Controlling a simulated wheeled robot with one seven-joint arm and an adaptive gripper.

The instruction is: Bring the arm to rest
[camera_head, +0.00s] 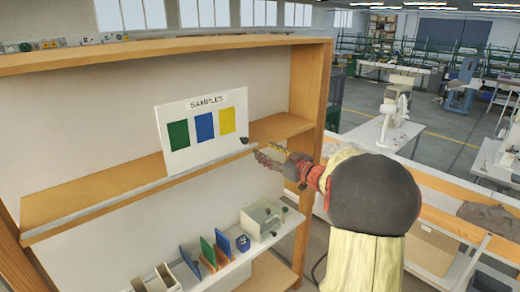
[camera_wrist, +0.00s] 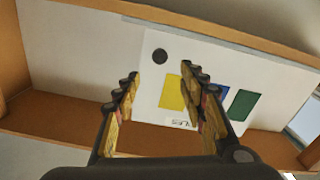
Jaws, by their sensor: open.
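My gripper (camera_head: 268,152) is open in front of the upper shelf, near the lower right corner of the white SAMPLES board. In the wrist view its two fingers (camera_wrist: 160,82) are spread, with nothing between the tips. The SAMPLES board (camera_head: 183,108) leans on the upper shelf and carries green, blue and yellow patches. It also shows upside down in the wrist view (camera_wrist: 150,102), beyond the fingers. A dark round piece (camera_head: 246,141) is at the board's lower right corner; it also shows in the wrist view (camera_wrist: 159,56). The gripper appears apart from it.
The wooden shelf unit (camera_head: 308,105) has an upright on the right, close to my arm. The lower shelf holds a grey-green box (camera_head: 262,218), upright coloured plates (camera_head: 207,250) and a small blue block (camera_head: 243,243). A bench (camera_head: 450,195) stands at right.

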